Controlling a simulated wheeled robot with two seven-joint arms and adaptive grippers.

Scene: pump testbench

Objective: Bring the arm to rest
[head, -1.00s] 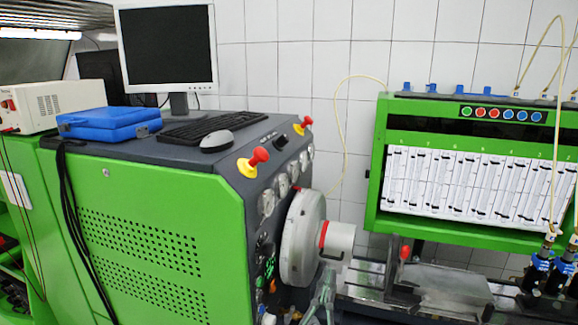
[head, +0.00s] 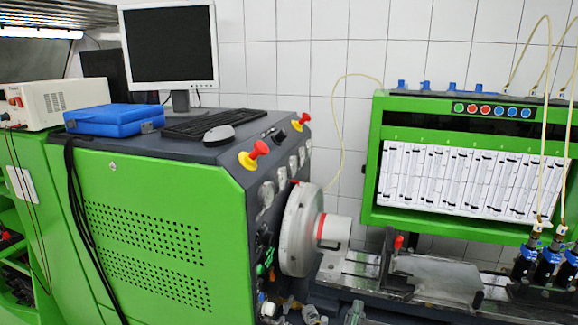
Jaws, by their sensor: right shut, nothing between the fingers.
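My right gripper (head: 355,312) shows only as a small grey tip at the bottom edge, in front of the test bench, right of the drive flywheel. It is shut with nothing seen in it. The rest of my right arm is below the picture. My left gripper is not in view. The green pump testbench (head: 150,230) fills the left and middle, with the grey flywheel (head: 300,230) and its white hub (head: 333,228) on its right side.
The bench bed (head: 350,268) runs right from the flywheel, with a red-knobbed lever (head: 398,243) and blue-black injectors (head: 527,260). A green gauge cabinet (head: 371,205) stands behind. A monitor (head: 170,45), keyboard (head: 205,124), mouse (head: 218,134) and blue case (head: 113,120) sit on top.

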